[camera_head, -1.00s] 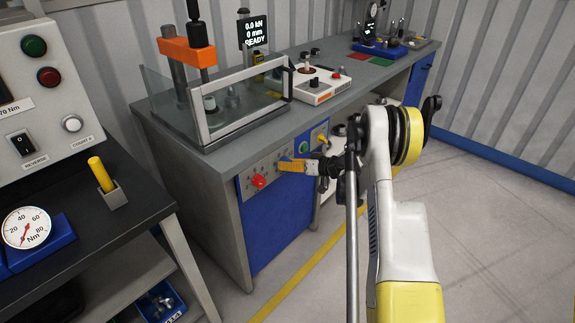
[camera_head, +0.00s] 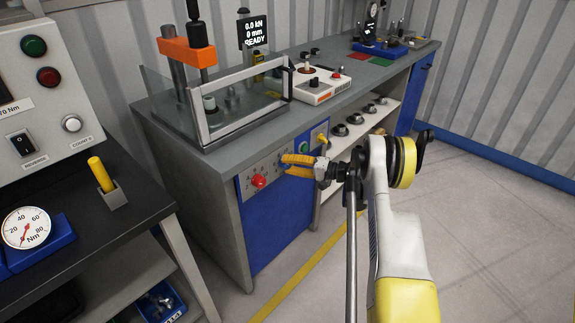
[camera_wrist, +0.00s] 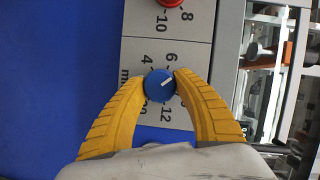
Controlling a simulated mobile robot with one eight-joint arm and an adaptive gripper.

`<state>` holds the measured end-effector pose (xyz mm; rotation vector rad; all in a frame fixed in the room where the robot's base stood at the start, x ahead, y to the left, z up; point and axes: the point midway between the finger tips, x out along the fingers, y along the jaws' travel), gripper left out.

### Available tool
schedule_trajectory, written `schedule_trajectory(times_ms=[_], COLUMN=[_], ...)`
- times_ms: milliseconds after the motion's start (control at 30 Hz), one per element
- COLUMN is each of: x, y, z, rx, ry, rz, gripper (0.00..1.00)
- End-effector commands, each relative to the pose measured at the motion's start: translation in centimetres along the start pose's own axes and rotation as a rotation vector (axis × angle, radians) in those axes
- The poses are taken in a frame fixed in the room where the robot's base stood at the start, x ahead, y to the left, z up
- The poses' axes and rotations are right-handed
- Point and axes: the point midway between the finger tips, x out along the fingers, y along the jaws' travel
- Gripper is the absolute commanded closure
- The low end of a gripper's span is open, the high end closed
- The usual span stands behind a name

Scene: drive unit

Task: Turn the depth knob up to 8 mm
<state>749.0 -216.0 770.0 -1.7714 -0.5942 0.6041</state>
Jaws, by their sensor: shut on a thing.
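The depth knob, a round blue knob (camera_wrist: 160,86) with a white pointer line, sits on the pale scale panel in the wrist view. Its pointer slants to the right and slightly up in that view. The printed numbers 4, 6 and 12 show around it; the fingers cover part of the scale, and no 8 is readable beside this knob. My gripper (camera_wrist: 161,78) has its two yellow fingertips closed on the knob's two sides. In the head view my gripper (camera_head: 284,163) is against the bench's front panel (camera_head: 248,184) and hides the knob.
A red knob (camera_head: 259,181) is left of my gripper on the same panel. A green button (camera_head: 304,147) and a yellow part (camera_head: 322,138) are to its right. A press with a clear guard (camera_head: 245,122) stands on the bench above. The floor in front is free.

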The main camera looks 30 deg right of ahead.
Motion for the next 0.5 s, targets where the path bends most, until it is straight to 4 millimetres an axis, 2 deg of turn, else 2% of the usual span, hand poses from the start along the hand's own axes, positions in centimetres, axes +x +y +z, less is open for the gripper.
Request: schedule_trajectory(times_ms=[200,500], x=[0.07,0.08], y=[0.0,-0.03], z=[0.02,0.02], rx=[0.136,0.242], ry=[-0.001,-0.001], rz=[-0.058,-0.102], gripper=[0.95,0.95])
